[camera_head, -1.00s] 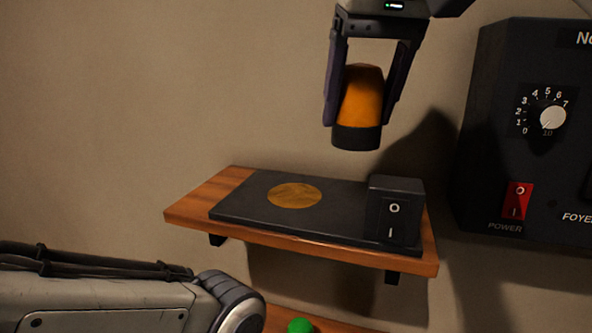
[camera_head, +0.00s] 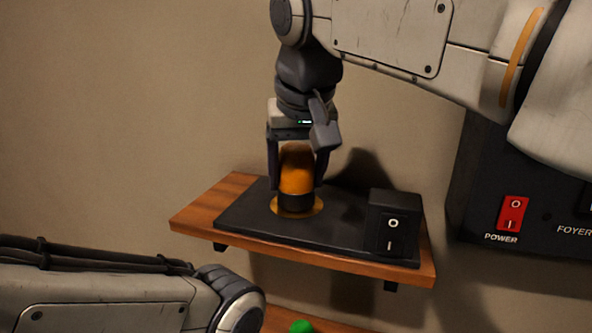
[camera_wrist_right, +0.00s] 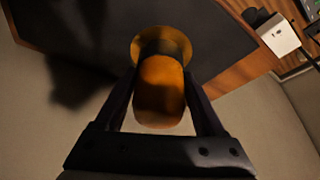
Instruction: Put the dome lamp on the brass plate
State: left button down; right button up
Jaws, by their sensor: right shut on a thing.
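The dome lamp (camera_head: 297,171) is an orange dome on a black base. My right gripper (camera_head: 297,183) is shut on it and holds it upright at the brass plate. The brass plate (camera_head: 318,207) is a round disc set in a black slab on a wooden shelf; the lamp's base hides much of it. I cannot tell whether the base touches the plate. In the right wrist view the lamp (camera_wrist_right: 161,90) sits between both fingers, with part of the brass plate (camera_wrist_right: 137,47) showing beyond its base. My left gripper is not in view.
A black switch box (camera_head: 394,222) stands at the right end of the slab (camera_head: 245,218). The wooden shelf (camera_head: 205,207) has a bare left end. A dark panel with a red power switch (camera_head: 512,213) is on the right. A green object (camera_head: 301,326) shows at the bottom edge.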

jog(key=shift+f, duration=0.15)
jog(key=o, duration=1.6)
jog(key=shift+r, duration=0.25)
jog(key=shift+s+r, duration=0.1)
jog(key=shift+r, duration=0.15)
jog(key=v, duration=1.1)
jog(key=shift+r, duration=0.15)
